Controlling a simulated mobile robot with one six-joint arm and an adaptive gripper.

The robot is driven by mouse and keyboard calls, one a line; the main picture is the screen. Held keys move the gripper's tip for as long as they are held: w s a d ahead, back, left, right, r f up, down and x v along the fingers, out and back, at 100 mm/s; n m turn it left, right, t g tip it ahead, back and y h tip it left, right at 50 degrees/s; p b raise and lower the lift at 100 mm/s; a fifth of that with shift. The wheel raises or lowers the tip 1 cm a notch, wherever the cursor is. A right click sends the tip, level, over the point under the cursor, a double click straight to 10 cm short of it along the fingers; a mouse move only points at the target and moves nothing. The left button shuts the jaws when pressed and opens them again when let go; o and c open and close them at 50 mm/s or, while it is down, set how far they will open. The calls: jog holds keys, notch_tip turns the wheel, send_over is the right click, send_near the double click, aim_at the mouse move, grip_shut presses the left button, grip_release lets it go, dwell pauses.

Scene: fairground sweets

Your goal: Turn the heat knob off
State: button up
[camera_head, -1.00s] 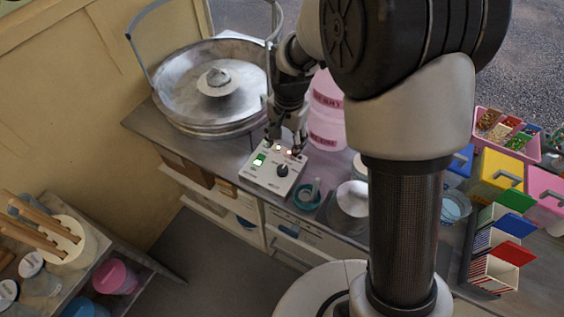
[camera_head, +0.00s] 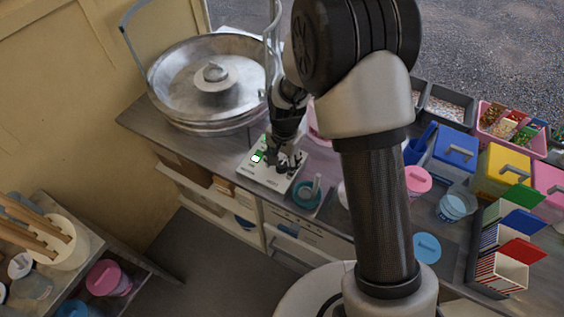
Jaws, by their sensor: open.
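A small white control box (camera_head: 247,172) sits on the counter in front of the metal bowl. A lit green switch (camera_head: 257,156) shows on its left part. My gripper (camera_head: 284,168) is open, pointing down over the right part of the box. Its fingers cover the place where the dark heat knob sits, so the knob is hidden now. I cannot tell whether the fingers touch the knob or are around it.
A wide metal floss bowl (camera_head: 165,82) with a railed hoop stands behind the box. A teal dish (camera_head: 306,196) with a scoop lies close to its right. Coloured lidded tubs (camera_head: 455,150) and striped boxes (camera_head: 497,270) fill the right side. A shelf with jars (camera_head: 50,240) stands at the lower left.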

jog(key=shift+c, duration=0.3)
jog(key=c, duration=1)
jog(key=shift+n, duration=0.3)
jog(key=n, duration=0.5)
jog(key=shift+n, duration=0.3)
jog(key=n, duration=0.5)
jog(key=shift+n+g, duration=0.3)
